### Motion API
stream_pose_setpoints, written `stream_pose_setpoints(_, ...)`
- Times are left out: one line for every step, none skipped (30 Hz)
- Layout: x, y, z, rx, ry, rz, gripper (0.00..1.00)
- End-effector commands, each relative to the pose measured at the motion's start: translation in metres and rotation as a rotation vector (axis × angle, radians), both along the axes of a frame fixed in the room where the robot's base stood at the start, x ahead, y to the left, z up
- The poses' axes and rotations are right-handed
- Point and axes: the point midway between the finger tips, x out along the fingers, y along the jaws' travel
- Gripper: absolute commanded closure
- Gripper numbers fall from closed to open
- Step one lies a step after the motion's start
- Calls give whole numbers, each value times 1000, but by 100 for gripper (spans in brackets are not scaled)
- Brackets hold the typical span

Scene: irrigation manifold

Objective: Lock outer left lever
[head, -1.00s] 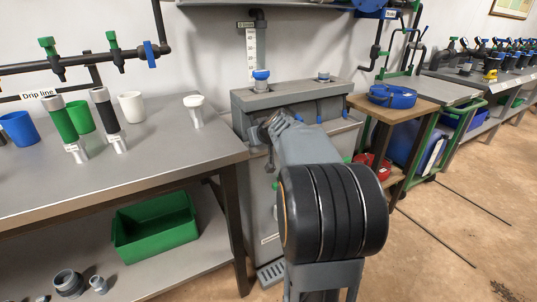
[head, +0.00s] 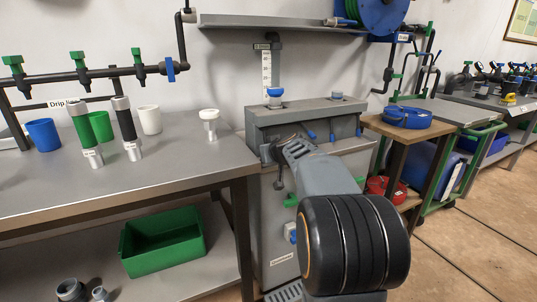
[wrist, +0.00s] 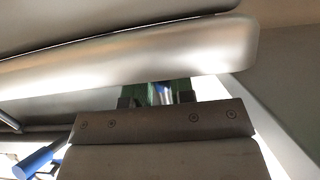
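A grey cabinet unit (head: 268,118) stands mid-view in the head view. Short blue levers show on its upper front; the leftmost visible one (head: 310,135) is just above my arm. I cannot tell whether this is the outer left lever, as my arm hides part of the front. A blue lever-like bar (wrist: 38,160) shows at lower left in the wrist view. My gripper (wrist: 157,95) shows in the wrist view as two dark finger parts set apart, with green and blue-white shapes around and between them. I see nothing clearly held. In the head view its fingertips are hidden.
A grey workbench (head: 190,165) with cups and labelled tubes is close on the left. A green bin (head: 160,242) sits on its lower shelf. A wooden stand (head: 405,130) with a blue coil (head: 407,116) is on the right. Floor is clear at far right.

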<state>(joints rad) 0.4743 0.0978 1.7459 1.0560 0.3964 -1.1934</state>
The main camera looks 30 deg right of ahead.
Motion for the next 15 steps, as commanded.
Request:
stream_pose_setpoints(0, 0, -1, 1, 2, 1, 73)
stream_pose_setpoints(0, 0, -1, 1, 3, 1, 70)
stream_pose_setpoints(0, 0, -1, 1, 3, 1, 66)
stream_pose_setpoints(0, 0, -1, 1, 3, 1, 63)
stream_pose_setpoints(0, 0, -1, 1, 4, 1, 60)
stream_pose_setpoints(-1, 0, -2, 1, 4, 1, 56)
stream_pose_setpoints(-1, 0, -2, 1, 4, 1, 55)
stream_pose_setpoints(-1, 0, -2, 1, 5, 2, 55)
stream_pose_setpoints(-1, 1, -2, 1, 5, 2, 55)
stream_pose_setpoints(-1, 1, -2, 1, 5, 3, 55)
stream_pose_setpoints(0, 1, -2, 1, 5, 3, 55)
stream_pose_setpoints(0, 1, -2, 1, 5, 4, 55)
stream_pose_setpoints(-1, 2, -2, 1, 5, 4, 55)
stream_pose_setpoints(-1, 2, -2, 1, 5, 4, 55)
stream_pose_setpoints(-3, 2, -1, 1, 5, 4, 55)
